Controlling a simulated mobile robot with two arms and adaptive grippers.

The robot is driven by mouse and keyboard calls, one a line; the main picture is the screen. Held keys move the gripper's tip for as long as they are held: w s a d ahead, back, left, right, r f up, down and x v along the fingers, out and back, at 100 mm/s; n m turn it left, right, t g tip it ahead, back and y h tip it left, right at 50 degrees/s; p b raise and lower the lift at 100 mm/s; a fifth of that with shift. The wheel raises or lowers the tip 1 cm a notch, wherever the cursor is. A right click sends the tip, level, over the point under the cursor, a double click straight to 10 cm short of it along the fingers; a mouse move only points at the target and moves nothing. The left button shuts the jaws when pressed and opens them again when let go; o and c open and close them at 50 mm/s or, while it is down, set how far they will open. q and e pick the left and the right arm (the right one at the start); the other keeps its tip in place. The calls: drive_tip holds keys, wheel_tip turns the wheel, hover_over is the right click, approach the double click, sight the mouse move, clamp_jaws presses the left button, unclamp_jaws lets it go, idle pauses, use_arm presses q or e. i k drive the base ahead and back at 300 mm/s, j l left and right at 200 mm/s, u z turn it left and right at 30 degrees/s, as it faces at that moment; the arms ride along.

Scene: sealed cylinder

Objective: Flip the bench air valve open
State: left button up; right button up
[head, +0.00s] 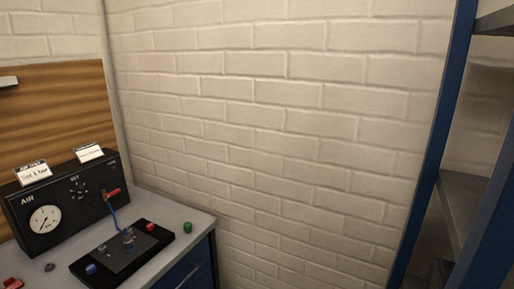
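The black air box (75,207), marked AIR, stands on the bench (196,218) at the lower left. A red lever (112,193) sticks out at its right end, above a blue hose; this looks like the air valve. The lever points to the right and slightly up. A round white gauge (45,220) is on the box's left part, and a small dial (80,190) is near its middle. The blue hose (113,216) runs down from the lever to a small clear fitting (128,238). Neither of my grippers shows.
A black plate (155,246) carries the fitting, a blue knob (90,269) and a red knob (150,227). A green piece (187,228) lies to its right. Two cards (33,174) stand on the box. A blue shelf frame (437,150) stands at right, with bare brick wall between.

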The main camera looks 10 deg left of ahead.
sight(108, 195)
drive_tip(key=u, duration=0.8)
drive_tip(key=i+u, duration=0.15)
drive_tip(key=u, duration=0.3)
drive_tip(key=i+l+u, duration=0.1)
drive_tip(key=u, duration=0.35)
drive_tip(key=i+l, duration=1.15)
drive_tip(key=u, duration=0.05)
